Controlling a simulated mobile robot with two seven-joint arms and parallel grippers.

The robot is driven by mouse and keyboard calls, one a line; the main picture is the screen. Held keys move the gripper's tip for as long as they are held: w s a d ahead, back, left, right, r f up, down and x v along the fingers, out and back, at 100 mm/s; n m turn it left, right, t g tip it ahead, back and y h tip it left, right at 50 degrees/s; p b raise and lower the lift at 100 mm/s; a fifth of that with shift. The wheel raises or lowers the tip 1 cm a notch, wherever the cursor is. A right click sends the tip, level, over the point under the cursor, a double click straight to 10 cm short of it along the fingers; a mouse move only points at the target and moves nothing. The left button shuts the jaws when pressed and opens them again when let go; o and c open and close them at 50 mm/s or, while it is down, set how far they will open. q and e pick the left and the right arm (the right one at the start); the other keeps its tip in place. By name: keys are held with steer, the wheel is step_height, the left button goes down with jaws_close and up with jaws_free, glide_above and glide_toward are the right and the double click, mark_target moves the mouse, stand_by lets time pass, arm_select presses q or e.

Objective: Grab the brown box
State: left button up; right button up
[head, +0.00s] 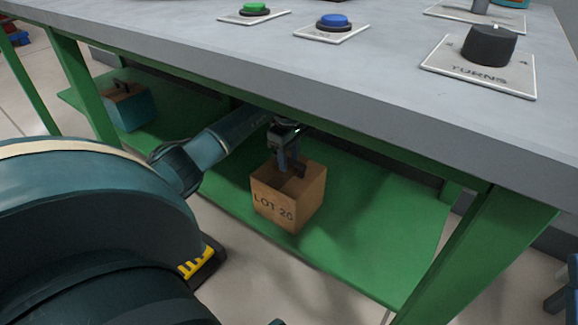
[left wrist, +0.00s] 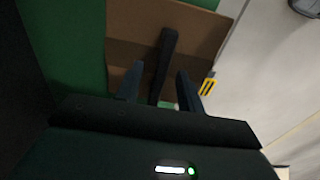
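The brown box (head: 272,206), marked "LOT 20", stands upright on the green lower shelf under the table. A dark bar-shaped handle runs across its top and shows in the left wrist view (left wrist: 168,52) over the brown box (left wrist: 205,35). My left gripper (head: 283,167) reaches in from the left and points down at the box top. In the left wrist view my left gripper (left wrist: 160,80) is open, its two fingers apart with the handle between them. A gap shows on each side of the handle. My right gripper is not in view.
Another box (head: 133,110), teal with a brown top and dark handle, stands farther left on the green shelf (head: 375,225). The grey tabletop (head: 360,85) hangs above, with a green button (head: 255,8), blue button (head: 333,21) and dark knob (head: 488,45). Shelf right of the brown box is clear.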

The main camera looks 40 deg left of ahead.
arm_select(q)
steer(key=shift+f, duration=0.15)
steer(key=shift+c, duration=0.5)
jaws_close()
stand_by(0.9)
